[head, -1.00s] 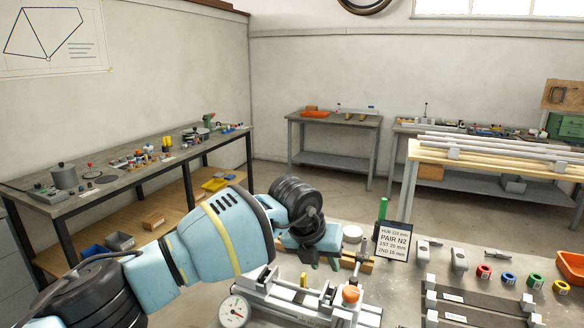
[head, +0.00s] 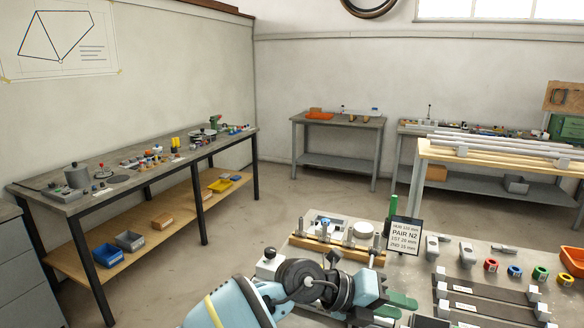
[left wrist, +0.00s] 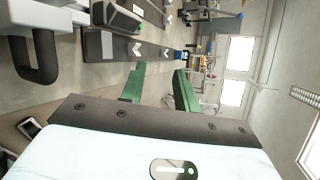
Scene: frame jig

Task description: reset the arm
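My left arm (head: 240,303) comes in from the bottom of the head view, low over the near bench. My left gripper (head: 398,307) points right, beside the dark strips on that bench. In the left wrist view its two green fingers (left wrist: 159,89) stand apart with nothing between them, so it is open and empty. The arm hides much of the bench's front left part. My right gripper is in neither current view.
A sign reading PAIR N2 (head: 405,233) stands behind the gripper. A wooden rack with metal posts (head: 338,249) is behind the arm. Dark strips (head: 485,288) and several coloured rings (head: 514,271) lie to the right. The floor left of the bench is clear.

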